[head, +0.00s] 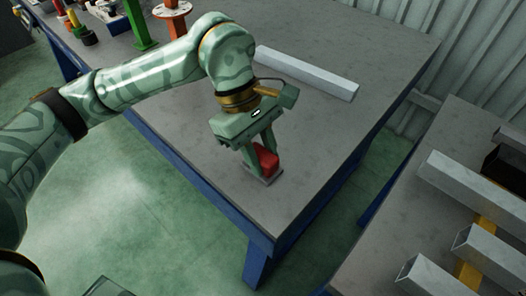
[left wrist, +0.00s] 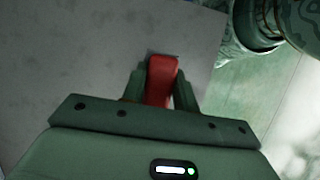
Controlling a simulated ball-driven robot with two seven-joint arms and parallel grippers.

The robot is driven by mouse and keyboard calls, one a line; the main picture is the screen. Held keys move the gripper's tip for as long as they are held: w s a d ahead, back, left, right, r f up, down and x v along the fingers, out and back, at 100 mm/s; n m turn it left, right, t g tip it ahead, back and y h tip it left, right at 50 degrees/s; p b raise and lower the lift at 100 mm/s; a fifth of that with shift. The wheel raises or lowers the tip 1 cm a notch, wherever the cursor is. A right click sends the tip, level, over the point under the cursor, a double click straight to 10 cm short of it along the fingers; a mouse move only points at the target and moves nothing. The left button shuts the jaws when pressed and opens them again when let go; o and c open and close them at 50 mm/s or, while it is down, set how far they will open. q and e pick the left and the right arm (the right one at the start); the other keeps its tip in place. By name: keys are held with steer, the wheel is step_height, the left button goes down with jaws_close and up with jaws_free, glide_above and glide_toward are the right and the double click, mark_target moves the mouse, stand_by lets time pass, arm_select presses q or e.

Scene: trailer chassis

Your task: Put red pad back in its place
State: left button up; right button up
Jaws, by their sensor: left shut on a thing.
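The red pad (head: 266,158) is a small red block at the near part of the grey-topped table. My left gripper (head: 262,162) is shut on it, with one finger on either side. In the left wrist view the red pad (left wrist: 161,80) stands between the two green fingers of my left gripper (left wrist: 160,88). A small flat grey piece (head: 264,176) shows right under the pad and fingertips; I cannot tell whether the pad rests on it. My right gripper is not in view.
A long pale bar (head: 305,72) lies on the table (head: 330,130) behind my gripper. A green post (head: 138,25) and an orange flanged stand (head: 173,15) are at the far left. A second table at right holds several metal beams (head: 470,185). The table top right of my gripper is clear.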

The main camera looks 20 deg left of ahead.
arm_select(q)
steer(key=o, duration=1)
steer(key=shift+f, duration=0.15)
steer(key=shift+o, duration=0.2)
steer(key=shift+r, duration=0.3)
steer(key=p+v, duration=0.4)
steer(key=v, duration=0.8)
steer(key=shift+p, duration=0.3)
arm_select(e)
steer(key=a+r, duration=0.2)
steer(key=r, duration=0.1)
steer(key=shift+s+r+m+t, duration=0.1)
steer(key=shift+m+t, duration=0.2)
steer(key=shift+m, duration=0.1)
arm_select(q)
steer(key=shift+f, duration=0.1)
